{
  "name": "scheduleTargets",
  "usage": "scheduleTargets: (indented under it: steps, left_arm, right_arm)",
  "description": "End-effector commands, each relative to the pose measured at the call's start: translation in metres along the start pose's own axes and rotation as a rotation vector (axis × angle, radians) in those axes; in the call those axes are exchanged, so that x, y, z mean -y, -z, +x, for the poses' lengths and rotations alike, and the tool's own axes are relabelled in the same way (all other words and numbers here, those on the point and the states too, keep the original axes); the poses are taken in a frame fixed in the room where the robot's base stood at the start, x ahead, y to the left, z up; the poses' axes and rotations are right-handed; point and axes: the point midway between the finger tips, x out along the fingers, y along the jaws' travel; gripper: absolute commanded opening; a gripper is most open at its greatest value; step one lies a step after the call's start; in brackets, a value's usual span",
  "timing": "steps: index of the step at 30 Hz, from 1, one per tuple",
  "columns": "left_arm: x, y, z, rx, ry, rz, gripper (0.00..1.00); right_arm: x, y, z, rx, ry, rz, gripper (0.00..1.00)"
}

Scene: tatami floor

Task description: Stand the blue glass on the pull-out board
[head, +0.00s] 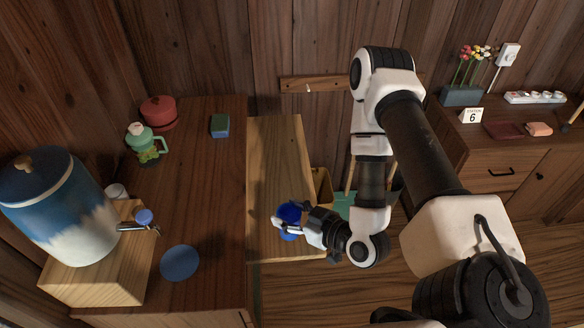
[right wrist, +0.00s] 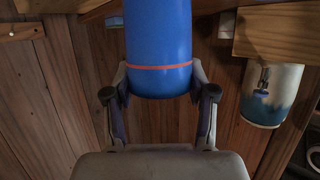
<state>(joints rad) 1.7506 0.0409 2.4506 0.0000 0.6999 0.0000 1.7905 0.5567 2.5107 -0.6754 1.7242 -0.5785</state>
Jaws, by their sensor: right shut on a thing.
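The blue glass (head: 289,214) is in my right gripper (head: 294,224), over the near half of the pale pull-out board (head: 275,150) in the head view. In the right wrist view the blue glass (right wrist: 158,45) is a blue cylinder with an orange band, between the two fingers of my right gripper (right wrist: 158,88). The fingers are closed on its sides. Its far end runs out of the top of that view. I cannot tell whether its base touches the board. My left gripper is not in view.
Left of the board, a dark wooden top holds a blue-and-white dispenser (head: 60,205) on a wooden stand, a blue disc (head: 180,262), a green jug (head: 146,146), a red pot (head: 159,112) and a blue-green block (head: 220,125). The board's far part is clear.

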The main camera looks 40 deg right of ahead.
Motion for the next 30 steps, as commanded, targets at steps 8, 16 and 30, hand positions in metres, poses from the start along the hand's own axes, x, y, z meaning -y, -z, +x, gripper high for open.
scheduleTargets:
  steps: [8,16,30]
  left_arm:
    - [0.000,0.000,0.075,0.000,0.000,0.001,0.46]
    - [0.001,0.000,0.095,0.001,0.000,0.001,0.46]
    - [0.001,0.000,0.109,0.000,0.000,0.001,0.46]
  right_arm:
    - [-0.042,-0.004,0.036,-0.013,-0.011,0.003,0.17]
    - [-0.086,0.015,0.066,-0.006,-0.003,-0.004,0.17]
    - [-0.106,-0.018,0.096,-0.001,0.003,-0.001,0.17]
